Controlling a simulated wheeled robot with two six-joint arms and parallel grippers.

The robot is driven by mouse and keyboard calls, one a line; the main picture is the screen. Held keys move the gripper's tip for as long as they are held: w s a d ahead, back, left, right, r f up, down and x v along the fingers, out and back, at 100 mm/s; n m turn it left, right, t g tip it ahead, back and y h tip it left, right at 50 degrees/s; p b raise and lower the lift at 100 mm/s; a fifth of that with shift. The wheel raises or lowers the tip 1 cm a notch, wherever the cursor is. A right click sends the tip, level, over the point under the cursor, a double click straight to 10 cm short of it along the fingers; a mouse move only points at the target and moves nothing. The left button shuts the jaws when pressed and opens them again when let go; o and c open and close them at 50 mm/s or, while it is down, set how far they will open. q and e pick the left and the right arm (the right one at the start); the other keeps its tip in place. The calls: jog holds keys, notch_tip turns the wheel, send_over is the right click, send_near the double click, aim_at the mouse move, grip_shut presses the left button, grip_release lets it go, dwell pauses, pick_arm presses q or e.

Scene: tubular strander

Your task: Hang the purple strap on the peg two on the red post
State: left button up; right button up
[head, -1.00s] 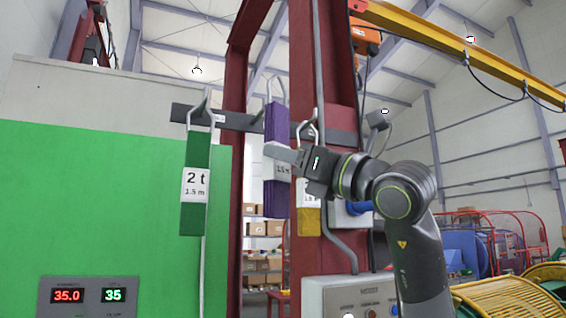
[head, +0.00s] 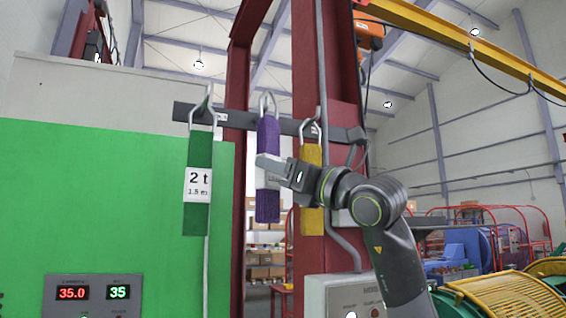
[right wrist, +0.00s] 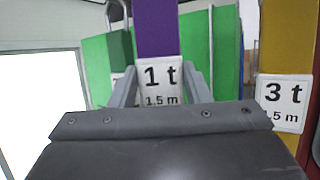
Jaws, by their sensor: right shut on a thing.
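The purple strap (head: 268,205) hangs upright in front of the rail, with its wire loop at the rail's middle hook, between the green and yellow straps. Whether the loop sits on that peg or just in front of it I cannot tell. My right gripper (head: 270,163) is shut on the strap at its white label. In the right wrist view the two fingers (right wrist: 160,88) flank the "1 t 1.5 m" label of the purple strap (right wrist: 156,28). The red post (head: 308,80) stands behind, right of the strap. My left gripper is not in view.
The dark peg rail (head: 236,120) crosses the red post. A green "2 t" strap (head: 199,150) hangs on its left peg, a yellow strap (head: 312,190) close on the right. A grey control box (head: 345,290) is below.

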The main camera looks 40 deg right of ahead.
jog(key=shift+w+d+f+p, duration=0.15)
jog(key=shift+w+p, duration=0.15)
jog(key=shift+w, duration=0.35)
jog(key=shift+w+d+r+p, duration=0.1)
jog(key=shift+w+d+p, duration=0.15)
jog(key=shift+w, duration=0.4)
jog(key=shift+w+d+f+p, duration=0.1)
jog(key=shift+w+p, duration=0.2)
jog(key=shift+w, duration=0.35)
jog(key=shift+w+f, duration=0.1)
jog(key=shift+w, duration=0.1)
jog(key=shift+w+d+f+b, duration=0.15)
jog(key=shift+w+f+b, duration=0.3)
jog(key=shift+f, duration=0.1)
jog(key=shift+w+f, duration=0.1)
jog(key=shift+f, duration=0.2)
jog(key=o, duration=1.3)
